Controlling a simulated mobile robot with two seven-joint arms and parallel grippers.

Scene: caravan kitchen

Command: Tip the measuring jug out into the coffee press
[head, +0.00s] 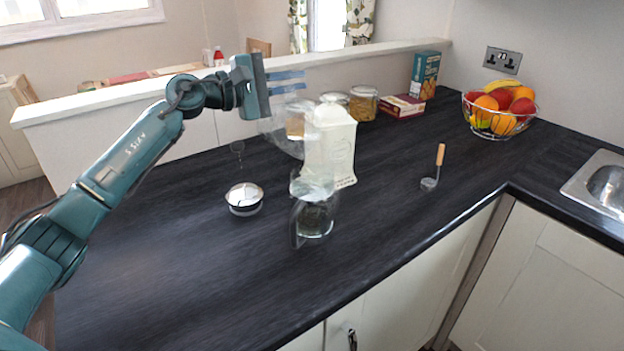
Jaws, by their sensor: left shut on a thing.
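My left gripper (287,84) is shut on the clear measuring jug (280,130) and holds it above the counter. The jug is tilted, its lower end toward the coffee press. The coffee press (315,221) is a clear glass beaker standing upright on the counter, below and slightly right of the jug. A pale translucent patch shows around the press's top; I cannot tell whether it is glass or liquid. The jug's contents are hard to make out. My right gripper is out of view.
A white canister (335,150) stands close behind the press. A round silver lid (243,196) with a thin upright rod lies to the left. A wooden-handled scoop (431,182), boxes, jars and a fruit basket (500,118) are farther right. The counter's left front is clear.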

